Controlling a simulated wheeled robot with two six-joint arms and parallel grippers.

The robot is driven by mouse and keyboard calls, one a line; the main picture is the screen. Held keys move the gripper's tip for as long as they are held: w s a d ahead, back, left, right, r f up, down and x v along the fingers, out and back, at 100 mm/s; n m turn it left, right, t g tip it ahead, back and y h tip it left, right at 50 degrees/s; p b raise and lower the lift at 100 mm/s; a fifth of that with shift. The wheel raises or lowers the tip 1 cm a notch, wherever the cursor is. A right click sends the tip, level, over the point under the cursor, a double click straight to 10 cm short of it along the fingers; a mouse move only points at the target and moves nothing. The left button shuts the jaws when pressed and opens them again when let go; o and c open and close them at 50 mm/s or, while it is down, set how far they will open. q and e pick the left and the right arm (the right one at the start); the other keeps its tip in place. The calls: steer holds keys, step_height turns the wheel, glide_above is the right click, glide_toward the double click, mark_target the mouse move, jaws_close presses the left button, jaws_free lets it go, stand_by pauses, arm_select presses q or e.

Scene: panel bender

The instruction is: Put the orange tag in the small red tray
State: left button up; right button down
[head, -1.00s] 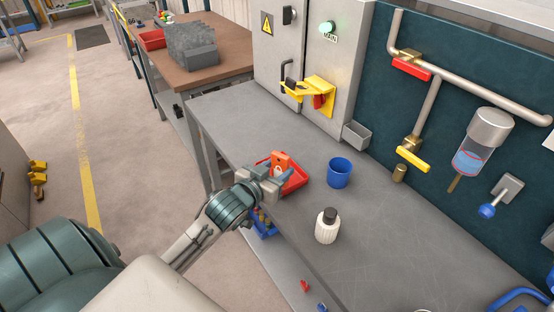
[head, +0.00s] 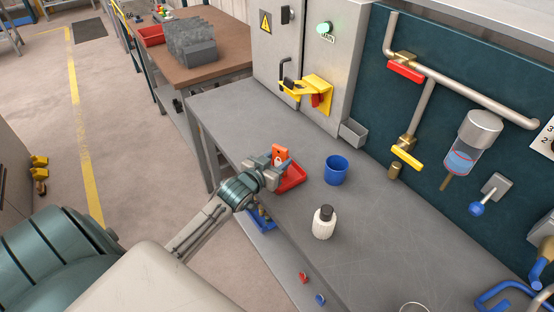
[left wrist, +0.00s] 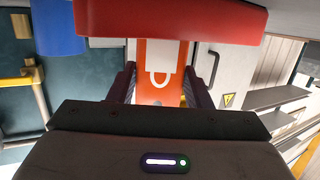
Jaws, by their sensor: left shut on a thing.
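The orange tag (head: 279,153), with a white padlock mark, is held upright in my left gripper (head: 272,168). In the left wrist view the tag (left wrist: 155,96) stands between the two dark fingers, which are shut on it. The small red tray (head: 293,177) sits on the grey bench, just beside and partly behind the gripper. In the left wrist view a red wall, likely of the tray (left wrist: 170,20), spans the top, close to the tag. Whether the tag touches the tray cannot be told. My right gripper is not in view.
A blue cup (head: 336,169) stands right of the tray, and a white bottle with a dark cap (head: 324,223) is nearer. The bench (head: 240,110) behind the tray is clear.

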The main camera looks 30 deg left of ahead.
arm_select(q)
steer(key=shift+f, duration=0.15)
steer(key=o, duration=1)
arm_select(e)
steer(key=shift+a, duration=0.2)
arm_select(q)
steer(key=shift+s, duration=0.2)
steer(key=s+r, duration=0.1)
steer(key=s, duration=0.2)
steer(key=s+r+b, duration=0.1)
steer(key=s, duration=0.3)
steer(key=s+b, duration=0.1)
steer(key=s, duration=0.3)
steer(key=shift+s+r, duration=0.25)
steer(key=shift+r, duration=0.15)
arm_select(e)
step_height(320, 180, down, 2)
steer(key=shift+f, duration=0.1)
